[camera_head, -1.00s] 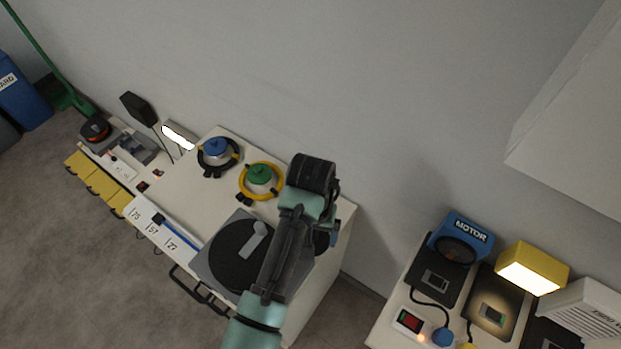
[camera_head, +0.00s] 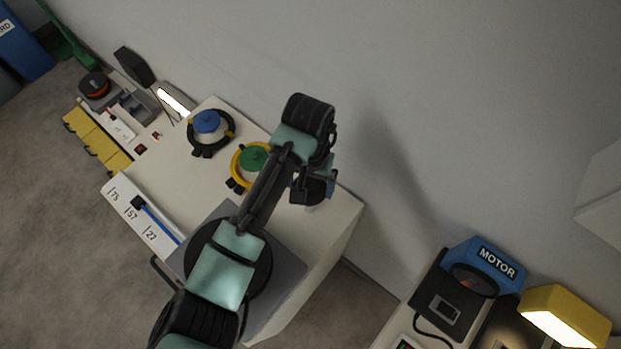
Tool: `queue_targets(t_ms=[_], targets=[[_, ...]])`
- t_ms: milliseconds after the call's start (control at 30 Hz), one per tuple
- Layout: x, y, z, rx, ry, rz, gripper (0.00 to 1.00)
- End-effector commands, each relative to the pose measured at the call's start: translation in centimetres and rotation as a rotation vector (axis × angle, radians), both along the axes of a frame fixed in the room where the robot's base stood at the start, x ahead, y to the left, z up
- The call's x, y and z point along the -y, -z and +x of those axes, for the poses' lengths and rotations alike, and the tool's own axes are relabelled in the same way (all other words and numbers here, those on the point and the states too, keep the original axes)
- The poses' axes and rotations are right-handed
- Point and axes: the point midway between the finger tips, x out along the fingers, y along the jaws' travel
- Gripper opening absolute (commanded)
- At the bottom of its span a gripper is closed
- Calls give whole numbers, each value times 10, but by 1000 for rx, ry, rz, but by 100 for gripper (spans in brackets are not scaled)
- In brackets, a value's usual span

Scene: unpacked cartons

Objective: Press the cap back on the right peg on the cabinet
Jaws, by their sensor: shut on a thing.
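The white cabinet (camera_head: 180,165) stands against the wall. On its top, a blue cap (camera_head: 207,121) sits on a pale post inside a black ring, and a green cap (camera_head: 252,158) sits on a pale post inside a yellow ring. My gripper (camera_head: 314,190) points down over the top's right end, right of the green cap. It is shut on a small dark thing, probably the cap, mostly hidden by the gripper. A pale bit shows just below it, perhaps the right peg. I cannot tell whether they touch.
A grey plate with a dark disc (camera_head: 262,265) lies on the cabinet's front part, partly under my arm. A numbered white strip with a blue lever (camera_head: 155,218) runs along the front edge. A blue MOTOR unit (camera_head: 484,266) and yellow lamp (camera_head: 566,312) stand lower right.

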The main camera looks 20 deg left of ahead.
Motion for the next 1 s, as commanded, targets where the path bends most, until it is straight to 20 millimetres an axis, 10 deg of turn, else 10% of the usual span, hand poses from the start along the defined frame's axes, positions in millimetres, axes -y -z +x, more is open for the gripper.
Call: queue_targets(t_ms=[1000], targets=[[0, 54, 0, 0, 0, 0, 29]])
